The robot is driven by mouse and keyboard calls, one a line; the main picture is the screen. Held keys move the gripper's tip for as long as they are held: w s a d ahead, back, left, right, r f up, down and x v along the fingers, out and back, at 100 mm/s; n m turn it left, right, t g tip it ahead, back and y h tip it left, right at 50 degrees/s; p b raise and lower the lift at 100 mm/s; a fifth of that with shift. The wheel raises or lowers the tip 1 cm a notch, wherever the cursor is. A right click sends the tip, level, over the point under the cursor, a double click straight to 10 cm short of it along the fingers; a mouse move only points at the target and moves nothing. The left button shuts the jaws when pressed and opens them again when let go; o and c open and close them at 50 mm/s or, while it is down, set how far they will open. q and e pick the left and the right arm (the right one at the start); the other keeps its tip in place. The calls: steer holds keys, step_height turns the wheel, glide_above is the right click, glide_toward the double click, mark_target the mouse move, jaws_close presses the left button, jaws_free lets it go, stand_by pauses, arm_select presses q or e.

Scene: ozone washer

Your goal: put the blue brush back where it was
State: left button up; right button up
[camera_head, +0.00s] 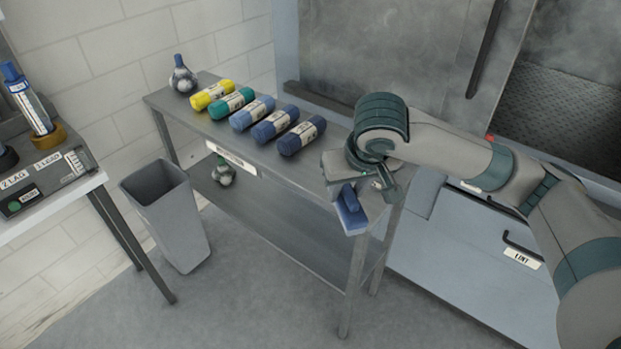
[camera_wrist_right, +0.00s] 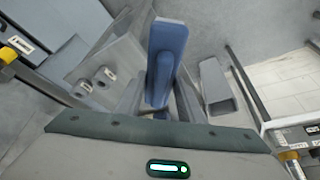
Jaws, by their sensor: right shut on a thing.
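The blue brush (camera_head: 350,210) is in my right gripper (camera_head: 352,190), at the near right end of the grey metal table (camera_head: 270,185). In the right wrist view the blue brush (camera_wrist_right: 165,60) stands out from between the fingers of the right gripper (camera_wrist_right: 160,108), which is shut on it. In the head view the brush hangs at the table's front edge, and I cannot tell whether it touches the table. My left gripper does not show.
Rolled cloths in yellow (camera_head: 212,95), green (camera_head: 232,105) and blue (camera_head: 252,113) lie in a row on the table. A bottle (camera_head: 183,75) stands at its far end. A grey bin (camera_head: 165,215) stands on the floor, left of the table. A drawer labelled LINT (camera_head: 522,258) is at right.

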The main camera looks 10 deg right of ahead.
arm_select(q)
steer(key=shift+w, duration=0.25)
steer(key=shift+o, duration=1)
arm_select(e)
steer(key=shift+w+d, duration=0.1)
steer(key=shift+w, duration=0.25)
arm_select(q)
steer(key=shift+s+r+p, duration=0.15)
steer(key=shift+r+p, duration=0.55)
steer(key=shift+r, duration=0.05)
arm_select(e)
steer(key=w+d+n, duration=0.1)
steer(key=w+d, duration=0.5)
steer(key=w, duration=0.2)
steer(key=w+d+n+y, duration=0.1)
steer(key=w+d+n, duration=0.1)
steer(key=w+d, duration=0.4)
steer(key=w, duration=0.3)
steer(key=shift+w+d+f, duration=0.15)
steer(key=shift+d+f, duration=0.15)
steer(key=shift+a, duration=0.15)
